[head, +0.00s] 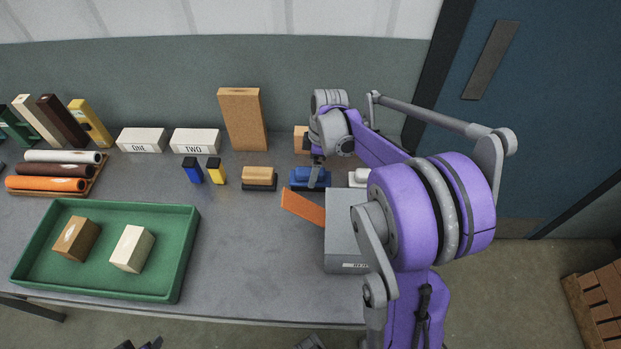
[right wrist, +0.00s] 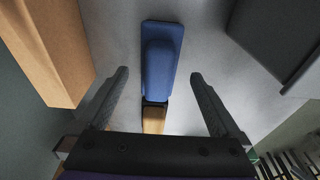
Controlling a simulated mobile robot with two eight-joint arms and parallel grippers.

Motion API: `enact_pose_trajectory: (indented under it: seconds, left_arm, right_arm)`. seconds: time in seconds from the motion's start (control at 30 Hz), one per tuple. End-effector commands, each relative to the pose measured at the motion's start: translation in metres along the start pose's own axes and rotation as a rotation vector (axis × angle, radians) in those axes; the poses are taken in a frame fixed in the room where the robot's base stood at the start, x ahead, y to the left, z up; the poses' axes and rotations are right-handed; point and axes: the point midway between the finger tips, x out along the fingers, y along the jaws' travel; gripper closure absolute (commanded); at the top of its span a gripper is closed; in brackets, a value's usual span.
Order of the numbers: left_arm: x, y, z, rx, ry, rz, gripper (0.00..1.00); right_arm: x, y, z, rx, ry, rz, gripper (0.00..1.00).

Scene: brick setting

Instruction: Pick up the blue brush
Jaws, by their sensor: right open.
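In the right wrist view the blue brush (right wrist: 162,62) runs lengthwise between and beyond the fingers. My right gripper (right wrist: 160,74) is open and empty, its fingers on either side of the brush's line with gaps on both sides. In the head view my right gripper (head: 316,172) points down right above the brush. I cannot make out my left gripper.
A tan-topped brush (head: 258,176) stands left of the blue one. A grey box (head: 345,245) and an orange strip (head: 302,206) are in front. A tall cork block (head: 242,118) stands behind. A green tray (head: 185,255) holds two blocks at the left.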

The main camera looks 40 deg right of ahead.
Motion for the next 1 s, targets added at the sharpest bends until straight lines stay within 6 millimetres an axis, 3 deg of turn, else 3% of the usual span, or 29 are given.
enact_pose_trajectory:
  seconds: [0.33, 0.67, 1.0]
  left_arm:
    - [0.000, 0.000, 0.000, 0.000, 0.000, 0.000, 0.60]
    - [0.000, 0.000, 0.000, 0.000, 0.000, 0.000, 0.60]
    - [0.000, 0.000, 0.000, 0.000, 0.000, 0.000, 0.60]
  right_arm:
    - [0.045, 0.001, -0.006, -0.001, 0.001, 0.000, 0.00]
    - [0.051, 0.001, -0.006, 0.000, 0.000, 0.001, 0.02]
    - [0.051, 0.001, -0.006, 0.000, 0.000, 0.001, 0.63]
